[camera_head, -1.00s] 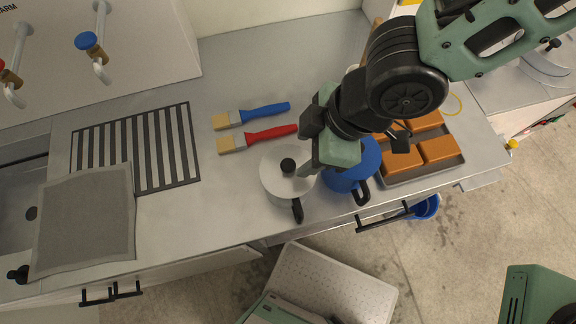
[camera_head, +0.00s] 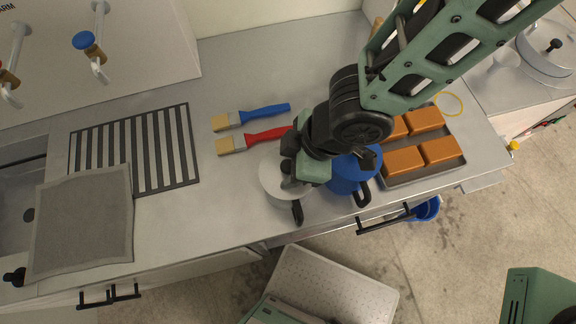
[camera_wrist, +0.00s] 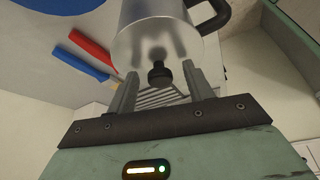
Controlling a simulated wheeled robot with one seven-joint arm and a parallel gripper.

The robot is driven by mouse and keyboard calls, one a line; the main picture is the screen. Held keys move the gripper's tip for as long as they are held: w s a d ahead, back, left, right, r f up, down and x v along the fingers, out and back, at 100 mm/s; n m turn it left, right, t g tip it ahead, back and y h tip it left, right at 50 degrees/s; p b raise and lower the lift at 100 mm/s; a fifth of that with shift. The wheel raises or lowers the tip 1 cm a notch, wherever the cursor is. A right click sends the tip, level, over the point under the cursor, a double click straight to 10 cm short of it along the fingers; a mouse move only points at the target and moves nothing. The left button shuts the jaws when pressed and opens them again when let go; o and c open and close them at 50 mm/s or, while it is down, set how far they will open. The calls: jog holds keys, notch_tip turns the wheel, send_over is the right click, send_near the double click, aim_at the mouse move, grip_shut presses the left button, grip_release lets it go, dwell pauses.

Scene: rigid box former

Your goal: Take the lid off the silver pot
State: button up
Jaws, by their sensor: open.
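The silver pot (camera_head: 271,180) stands on the counter near its front edge with its lid on. Its black handle (camera_head: 297,211) points toward the front edge. In the wrist view, the pot's shiny lid (camera_wrist: 150,38) faces me and its black knob (camera_wrist: 159,76) sticks up between my fingers. My gripper (camera_head: 291,182) is over the lid; in the wrist view its two fingers (camera_wrist: 160,70) are open, one on each side of the knob, with gaps visible. In the head view, my gripper hides the knob.
A blue pot (camera_head: 350,172) stands close on the right of the silver pot. A tray (camera_head: 425,173) of orange blocks lies further right. A red brush (camera_head: 252,140) and a blue brush (camera_head: 250,116) lie behind. A grey cloth (camera_head: 83,222) and a striped rack (camera_head: 135,150) lie left.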

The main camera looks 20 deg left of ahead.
jog(key=c, duration=1.1)
jog(key=shift+r, duration=0.2)
notch_tip(320, 180, up, 10)
jog(key=shift+f+p, duration=0.15)
jog(key=shift+p, duration=0.7)
